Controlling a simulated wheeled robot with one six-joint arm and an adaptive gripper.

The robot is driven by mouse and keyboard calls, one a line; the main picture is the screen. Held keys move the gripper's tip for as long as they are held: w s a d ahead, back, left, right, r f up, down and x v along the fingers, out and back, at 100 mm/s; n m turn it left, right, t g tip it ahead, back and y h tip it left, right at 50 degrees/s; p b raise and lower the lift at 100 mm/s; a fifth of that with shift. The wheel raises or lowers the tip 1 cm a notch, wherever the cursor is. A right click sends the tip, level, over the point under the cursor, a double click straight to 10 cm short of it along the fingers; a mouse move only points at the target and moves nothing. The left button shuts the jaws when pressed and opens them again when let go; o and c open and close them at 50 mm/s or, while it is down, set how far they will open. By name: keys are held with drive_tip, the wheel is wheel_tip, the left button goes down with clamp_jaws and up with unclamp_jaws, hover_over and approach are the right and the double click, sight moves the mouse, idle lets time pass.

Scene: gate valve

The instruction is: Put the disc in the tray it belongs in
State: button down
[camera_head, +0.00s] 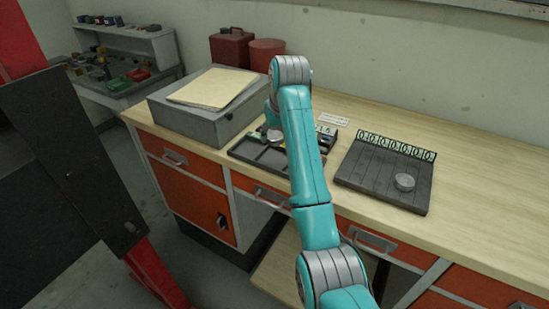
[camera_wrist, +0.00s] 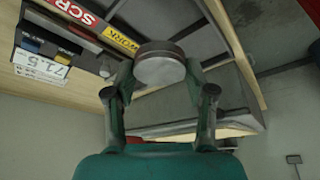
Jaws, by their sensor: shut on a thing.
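A round grey metal disc (camera_wrist: 160,64) is held between the two fingers of my gripper (camera_wrist: 159,80) in the wrist view. In the head view the held disc (camera_head: 274,135) shows just left of my arm, over the dark divided tray (camera_head: 246,154). In the wrist view the tray (camera_wrist: 206,42) has a red label (camera_wrist: 75,10) reading "SCR", cut off, and a yellow label (camera_wrist: 121,40) ending in "WORK". The disc appears above the tray, apart from its floor. My arm hides much of the tray's right part in the head view.
A grey box (camera_head: 205,109) with papers stands behind left of the tray. A number display (camera_wrist: 40,66) stands beside the labels. The bench's right side is clear.

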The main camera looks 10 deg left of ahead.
sight(273, 158)
drive_tip(key=shift+f, duration=3.55)
drive_tip(key=shift+f, duration=0.1)
drive_tip(key=shift+c, duration=1.9)
unclamp_jaws()
